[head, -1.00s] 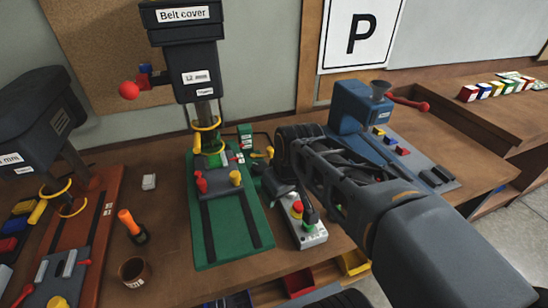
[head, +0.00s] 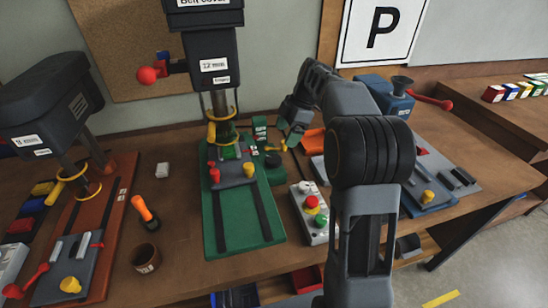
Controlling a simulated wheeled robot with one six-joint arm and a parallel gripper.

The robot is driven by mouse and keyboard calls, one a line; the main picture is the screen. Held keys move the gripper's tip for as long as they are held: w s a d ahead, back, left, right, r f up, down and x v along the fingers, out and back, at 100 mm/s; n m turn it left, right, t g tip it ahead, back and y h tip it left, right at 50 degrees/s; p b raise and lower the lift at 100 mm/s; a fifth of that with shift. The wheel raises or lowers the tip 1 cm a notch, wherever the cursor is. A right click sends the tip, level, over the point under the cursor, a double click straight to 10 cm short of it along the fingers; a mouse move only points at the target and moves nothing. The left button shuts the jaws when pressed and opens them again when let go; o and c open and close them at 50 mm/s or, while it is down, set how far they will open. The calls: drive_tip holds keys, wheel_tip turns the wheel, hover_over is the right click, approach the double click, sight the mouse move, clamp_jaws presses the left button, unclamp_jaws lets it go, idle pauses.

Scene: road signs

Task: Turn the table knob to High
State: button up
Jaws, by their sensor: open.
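A green drill press stands mid-left on the workbench, its green base (head: 212,222) slotted. A dark round knob (head: 273,160) sits at the right rear of this base; its markings are too small to read. A light control box (head: 318,237) with red, green and yellow buttons lies to the right of the base. I cannot tell for sure which control is the table knob. My gripper (head: 291,138) is open, behind and a little right of the dark knob in the picture. It looks empty, and its fingertips are small and partly unclear.
A brown drill press (head: 95,215) stands left, with an orange-handled tool (head: 144,208) and a brown cup (head: 146,258) beside it. A blue machine (head: 385,98) with a red lever is behind my arm. Bare bench lies around the cup.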

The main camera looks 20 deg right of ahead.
sight(274, 159)
drive_tip(key=x, duration=1)
drive_tip(key=shift+c, duration=0.4)
drive_tip(key=c, duration=0.8)
drive_tip(key=shift+f+m, duration=0.1)
drive_tip(key=shift+m, duration=0.2)
drive_tip(key=m+b, duration=0.1)
drive_tip(key=m+t+b, duration=0.1)
drive_tip(key=m+b, duration=0.1)
drive_tip(key=shift+s+f+m+t+h+b, duration=0.1)
drive_tip(key=shift+m+t+h+b, duration=0.2)
drive_tip(key=shift+r+m+t+h+b, duration=0.15)
drive_tip(key=shift+m+t+b, duration=0.35)
drive_tip(key=shift+m, duration=0.8)
drive_tip(key=shift+r+m+t+h+b, duration=0.1)
drive_tip(key=shift+m+t+h+b, duration=0.3)
drive_tip(key=shift+m, duration=0.9)
